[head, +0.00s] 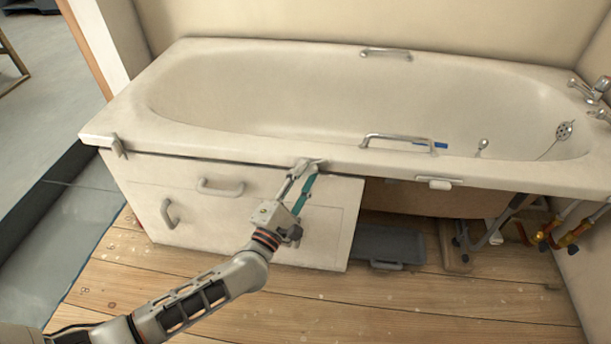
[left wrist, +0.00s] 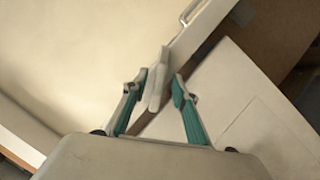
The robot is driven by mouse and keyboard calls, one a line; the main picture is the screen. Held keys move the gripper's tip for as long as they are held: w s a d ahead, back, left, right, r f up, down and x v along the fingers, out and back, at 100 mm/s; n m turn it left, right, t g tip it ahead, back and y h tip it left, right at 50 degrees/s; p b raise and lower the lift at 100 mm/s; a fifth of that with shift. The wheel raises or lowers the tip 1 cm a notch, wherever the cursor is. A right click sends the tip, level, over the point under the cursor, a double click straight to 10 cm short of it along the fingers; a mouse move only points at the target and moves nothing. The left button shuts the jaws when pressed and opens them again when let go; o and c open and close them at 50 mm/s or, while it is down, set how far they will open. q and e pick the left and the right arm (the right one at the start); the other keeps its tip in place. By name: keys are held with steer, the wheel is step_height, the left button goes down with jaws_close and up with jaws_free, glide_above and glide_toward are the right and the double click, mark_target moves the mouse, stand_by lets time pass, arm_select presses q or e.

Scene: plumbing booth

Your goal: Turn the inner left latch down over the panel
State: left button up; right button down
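The white panel (head: 260,205) stands upright under the left part of the bathtub's front rim. The inner left latch (head: 314,161) is a small pale piece at the rim, above the panel's right part. In the left wrist view the latch (left wrist: 155,88) stands out between my fingertips, slanted across the rim edge. My left gripper (head: 306,175) is at this latch, and the arm hides part of the panel. In the left wrist view its teal-padded fingers (left wrist: 155,89) are apart, one on each side of the latch, with small gaps showing. My right gripper is not in view.
An outer latch (head: 118,146) hangs at the rim's left end, and another latch (head: 438,183) lies along the rim to the right. The panel has two handles (head: 221,187). A grey case (head: 388,245) and tools (head: 570,232) are under the open right side.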

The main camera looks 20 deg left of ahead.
arm_select(q)
jaws_close()
